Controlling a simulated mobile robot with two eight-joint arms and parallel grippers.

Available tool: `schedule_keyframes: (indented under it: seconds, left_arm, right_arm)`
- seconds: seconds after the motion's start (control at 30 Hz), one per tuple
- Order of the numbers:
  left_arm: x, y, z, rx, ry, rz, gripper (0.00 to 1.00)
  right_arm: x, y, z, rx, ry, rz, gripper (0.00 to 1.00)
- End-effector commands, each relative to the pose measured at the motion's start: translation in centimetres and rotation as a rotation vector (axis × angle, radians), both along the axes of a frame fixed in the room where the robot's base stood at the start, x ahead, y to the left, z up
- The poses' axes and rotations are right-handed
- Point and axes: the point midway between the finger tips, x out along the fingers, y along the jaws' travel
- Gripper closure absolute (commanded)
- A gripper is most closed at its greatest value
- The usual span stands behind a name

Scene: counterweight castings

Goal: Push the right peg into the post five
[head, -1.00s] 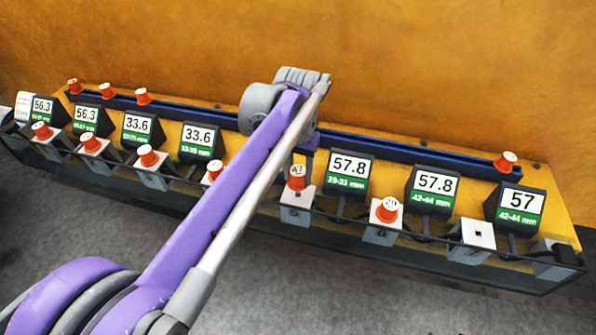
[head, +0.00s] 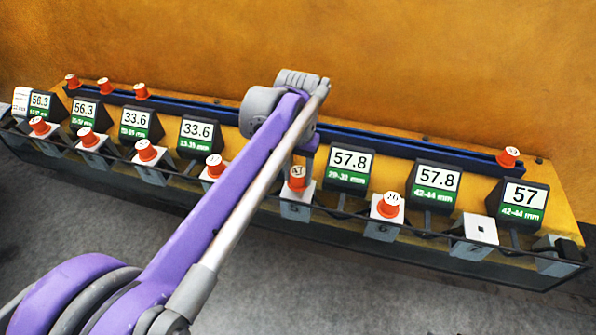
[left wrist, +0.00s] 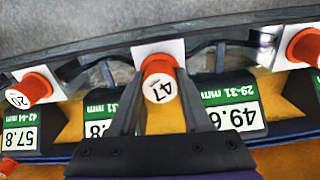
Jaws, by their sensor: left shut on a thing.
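An orange peg with a white top marked 47 (head: 297,178) stands upright at the white block of post five (head: 295,207), marked 5 on its front. In the left wrist view the same peg (left wrist: 157,68) shows in front of the white block (left wrist: 172,48). My left gripper (left wrist: 158,75) is shut on this peg, one finger on each side. In the head view my left gripper (head: 302,163) is partly hidden behind its own arm. How deep the peg sits in the hole is hard to tell. My right gripper is not in view.
Post six (head: 381,231) holds peg 20 (head: 388,204); post seven (head: 474,236) shows an empty square hole. Several pegs stand in posts to the left. A blue rail (head: 400,152) behind carries spare pegs (head: 508,156). Displays (head: 351,168) stand close behind the posts. A dark bar runs along the front.

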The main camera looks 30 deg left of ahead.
Motion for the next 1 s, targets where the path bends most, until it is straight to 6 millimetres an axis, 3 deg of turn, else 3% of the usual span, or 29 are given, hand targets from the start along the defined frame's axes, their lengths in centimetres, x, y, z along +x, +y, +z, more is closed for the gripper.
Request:
schedule_keyframes:
  seconds: [0.97,1.0]
  left_arm:
    - [0.0,0.0,-2.5,0.000,0.000,0.000,1.00]
    - [0.0,0.0,-2.5,0.000,0.000,0.000,0.46]
  right_arm:
    - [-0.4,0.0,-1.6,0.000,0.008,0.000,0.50]
    - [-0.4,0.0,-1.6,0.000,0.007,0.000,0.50]
